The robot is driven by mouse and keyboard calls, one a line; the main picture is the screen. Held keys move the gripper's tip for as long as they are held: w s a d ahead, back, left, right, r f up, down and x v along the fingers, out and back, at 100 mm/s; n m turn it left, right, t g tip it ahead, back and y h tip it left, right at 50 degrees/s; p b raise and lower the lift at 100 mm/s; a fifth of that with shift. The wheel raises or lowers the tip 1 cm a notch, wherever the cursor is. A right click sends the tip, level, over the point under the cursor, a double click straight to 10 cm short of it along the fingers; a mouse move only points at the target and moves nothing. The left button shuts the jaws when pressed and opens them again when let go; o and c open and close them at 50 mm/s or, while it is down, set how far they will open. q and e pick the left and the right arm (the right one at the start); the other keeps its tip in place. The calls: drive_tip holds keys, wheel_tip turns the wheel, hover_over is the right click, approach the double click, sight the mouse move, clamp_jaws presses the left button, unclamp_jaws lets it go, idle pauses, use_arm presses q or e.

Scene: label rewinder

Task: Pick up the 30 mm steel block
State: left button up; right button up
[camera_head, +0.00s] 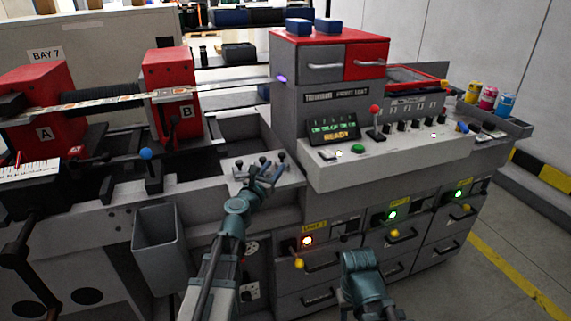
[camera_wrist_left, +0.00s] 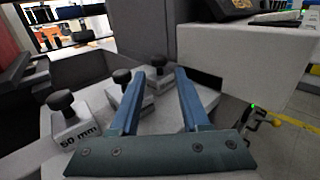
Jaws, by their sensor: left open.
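Several steel blocks with black knobs stand in a row on a light grey ledge (camera_head: 294,180). In the left wrist view the left block (camera_wrist_left: 74,134) reads "50 mm". A middle block (camera_wrist_left: 113,93) and a far block (camera_wrist_left: 159,84) stand beyond it; I cannot read their labels, so I cannot tell which is the 30 mm one. My left gripper (camera_head: 265,174) is open over the ledge. In the wrist view its fingers (camera_wrist_left: 160,74) point towards the far block, whose knob shows between their tips; contact cannot be judged. My right gripper is not visible, only part of that arm.
A grey cabinet with a control panel (camera_head: 400,150) rises right of the blocks. A blue-knobbed lever (camera_head: 146,155) stands to the left. An open grey bin (camera_head: 160,243) hangs below the ledge. Drawers with lit lamps (camera_head: 392,216) are at lower right.

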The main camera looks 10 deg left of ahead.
sight(281, 158)
use_arm(q)
drive_tip(key=shift+w+d, duration=0.1)
drive_tip(key=shift+w, duration=2.1)
drive_tip(key=shift+w+d, duration=0.15)
drive_tip(key=shift+w, duration=0.3)
drive_tip(key=shift+s, duration=0.15)
drive_tip(key=shift+c, duration=0.5)
clamp_jaws()
